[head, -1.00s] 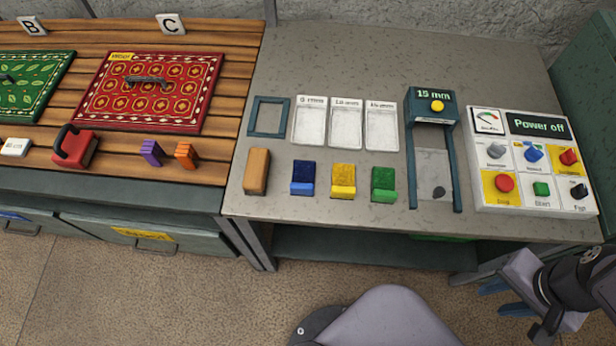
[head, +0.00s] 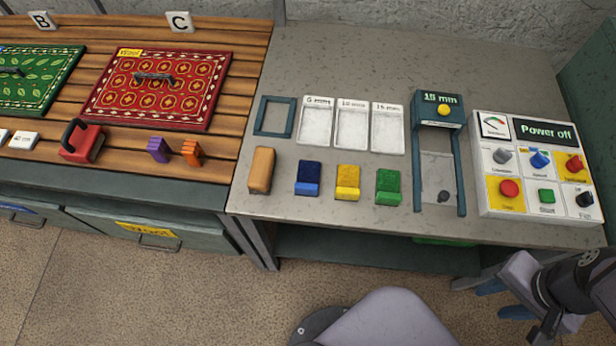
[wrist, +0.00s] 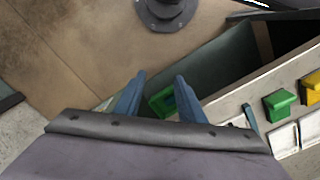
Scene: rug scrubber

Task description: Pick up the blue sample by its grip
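The blue sample (head: 308,173) lies on the grey table in the head view, at the left of a row with a yellow sample (head: 347,177) and a green sample (head: 388,182). It has a dark blue pile and a lighter blue grip (head: 306,189) along its front edge. My gripper (wrist: 152,98) is open and empty, with two blue fingers apart in the wrist view. In the head view it is at the lower right, in front of the table and well away from the blue sample. The wrist view shows the green and yellow samples at the right, but not the blue one.
A wooden block (head: 261,170) stands left of the blue sample. Behind the row are a frame (head: 258,115) and white trays (head: 352,128). A blue press stand (head: 463,190) and a control panel (head: 550,212) reading "Power off" are to the right. The strip before the samples is clear.

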